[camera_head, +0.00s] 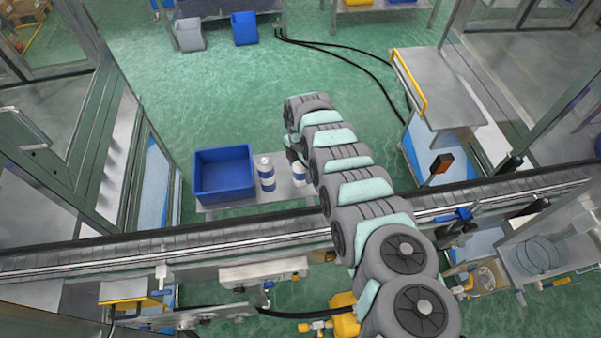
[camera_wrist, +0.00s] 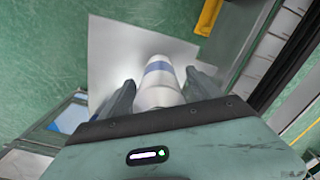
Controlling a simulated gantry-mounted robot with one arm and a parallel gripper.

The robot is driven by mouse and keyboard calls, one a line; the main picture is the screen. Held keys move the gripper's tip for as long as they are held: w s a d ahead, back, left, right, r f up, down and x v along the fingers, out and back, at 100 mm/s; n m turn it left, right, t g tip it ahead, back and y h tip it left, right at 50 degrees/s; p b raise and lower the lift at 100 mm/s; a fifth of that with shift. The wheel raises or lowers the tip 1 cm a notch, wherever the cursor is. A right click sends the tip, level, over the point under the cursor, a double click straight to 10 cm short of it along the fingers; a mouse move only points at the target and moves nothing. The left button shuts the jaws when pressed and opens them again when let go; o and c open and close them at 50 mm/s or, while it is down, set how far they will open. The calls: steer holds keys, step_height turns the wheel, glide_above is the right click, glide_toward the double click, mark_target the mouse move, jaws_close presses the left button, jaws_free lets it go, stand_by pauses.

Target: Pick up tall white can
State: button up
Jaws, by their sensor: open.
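A white can with a blue band (camera_head: 266,173) stands upright on a small metal table (camera_head: 225,208), just right of the blue bin. A second white can with a blue band (camera_head: 299,173) stands further right on the same table, partly hidden by my arm. In the wrist view a white can with a blue band (camera_wrist: 159,82) lies between the two fingers of my open gripper (camera_wrist: 160,80). It appears to be the second can. In the head view my gripper (camera_head: 292,153) is mostly hidden by the arm, close to that can. I cannot tell whether the fingers touch it.
An open blue bin (camera_head: 223,173) sits at the left of the table. A conveyor (camera_head: 180,246) runs across in front of it. A metal cart with a yellow handle (camera_head: 436,85) stands to the right. Green floor behind the table is free.

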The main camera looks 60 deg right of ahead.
steer(key=shift+c, duration=0.3)
steer(key=c, duration=1.4)
